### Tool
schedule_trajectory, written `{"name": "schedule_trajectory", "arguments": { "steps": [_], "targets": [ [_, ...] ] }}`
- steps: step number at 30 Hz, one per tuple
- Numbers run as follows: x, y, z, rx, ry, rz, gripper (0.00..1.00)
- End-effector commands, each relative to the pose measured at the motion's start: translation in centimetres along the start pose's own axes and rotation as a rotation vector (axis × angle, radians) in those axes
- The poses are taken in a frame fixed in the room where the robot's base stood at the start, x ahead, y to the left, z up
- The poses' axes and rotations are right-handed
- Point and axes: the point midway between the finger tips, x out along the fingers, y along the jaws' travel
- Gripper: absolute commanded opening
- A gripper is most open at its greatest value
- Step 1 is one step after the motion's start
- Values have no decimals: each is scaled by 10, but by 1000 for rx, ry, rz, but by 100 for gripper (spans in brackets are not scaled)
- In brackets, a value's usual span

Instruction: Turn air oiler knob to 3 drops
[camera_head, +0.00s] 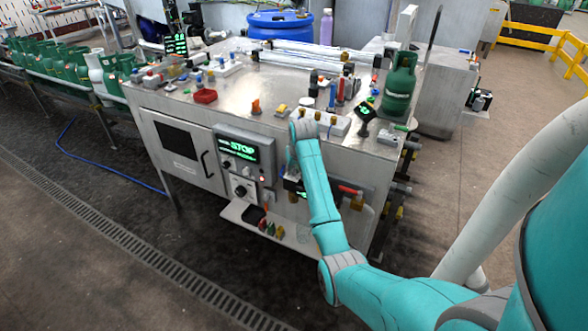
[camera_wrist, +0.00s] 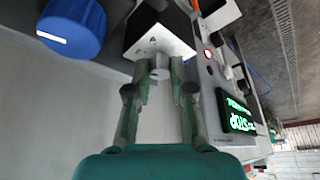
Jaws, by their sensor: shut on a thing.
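In the wrist view, my gripper (camera_wrist: 161,68) has its two fingers closed on a small pale knob (camera_wrist: 160,74) at the near face of a white block (camera_wrist: 158,36). The block has small dark marks on its top face. No drop scale can be read on the knob. A large blue knob (camera_wrist: 72,24) with a white mark stands left of the block, apart from the fingers. In the head view, my arm hides most of the spot at the front of the cabinet, and my gripper cannot be made out clearly there.
A shelf (camera_head: 240,213) with small bottles juts out below. A red-handled valve (camera_head: 350,191) lies just right of my arm. Open floor lies in front.

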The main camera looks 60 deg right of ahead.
Motion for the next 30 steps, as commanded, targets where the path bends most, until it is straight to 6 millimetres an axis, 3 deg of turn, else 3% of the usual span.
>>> {"name": "schedule_trajectory", "arguments": {
  "steps": [12, 13, 16, 26, 30],
  "targets": [
    [0, 0, 1, 7, -2, 3, 0],
    [0, 0, 1, 7, -2, 3, 24],
    [0, 0, 1, 7, -2, 3, 47],
    [-1, 0, 0, 6, 0, 3, 47],
    [-13, 0, -1, 6, 1, 3, 47]
  ]
}}
